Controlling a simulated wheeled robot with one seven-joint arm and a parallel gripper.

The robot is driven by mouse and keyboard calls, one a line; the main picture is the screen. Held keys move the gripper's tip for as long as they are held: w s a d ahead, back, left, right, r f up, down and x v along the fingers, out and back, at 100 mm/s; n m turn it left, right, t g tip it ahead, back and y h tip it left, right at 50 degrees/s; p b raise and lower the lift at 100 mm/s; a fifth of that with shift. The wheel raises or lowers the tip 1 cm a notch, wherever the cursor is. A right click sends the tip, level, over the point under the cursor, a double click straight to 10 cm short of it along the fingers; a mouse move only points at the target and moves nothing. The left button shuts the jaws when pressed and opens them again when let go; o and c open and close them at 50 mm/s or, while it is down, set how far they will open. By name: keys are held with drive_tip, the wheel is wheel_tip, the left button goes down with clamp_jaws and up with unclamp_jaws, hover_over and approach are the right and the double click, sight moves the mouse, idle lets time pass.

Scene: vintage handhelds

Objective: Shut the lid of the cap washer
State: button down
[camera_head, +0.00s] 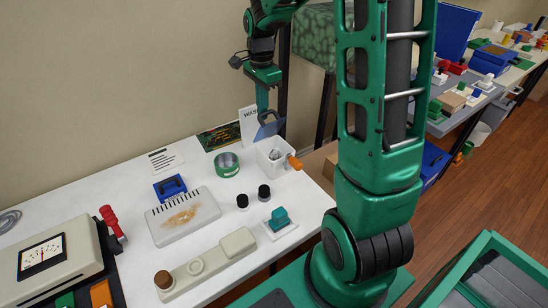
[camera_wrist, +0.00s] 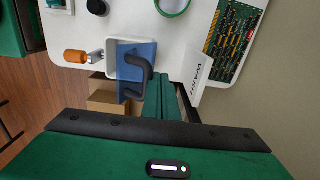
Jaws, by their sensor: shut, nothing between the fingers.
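The cap washer is a small white open-topped box (camera_head: 278,164) at the right back of the white table, with grey content inside. Its blue lid (camera_head: 266,132) stands raised at the far side, clear of the opening. My gripper (camera_head: 263,110) is shut and empty, pointing down right by the lid and handle. In the wrist view its green fingers (camera_wrist: 162,88) are beside the handle; I cannot tell whether they touch.
An orange-handled part (camera_head: 295,162) sticks out from the washer's right side. The table's edge is close on the right.

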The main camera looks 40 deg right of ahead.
sight(268, 114)
drive_tip(key=shift+s, duration=0.85)
drive_tip(key=shift+s, duration=0.8)
drive_tip(key=shift+s+f, duration=0.25)
drive_tip(key=shift+s, duration=0.65)
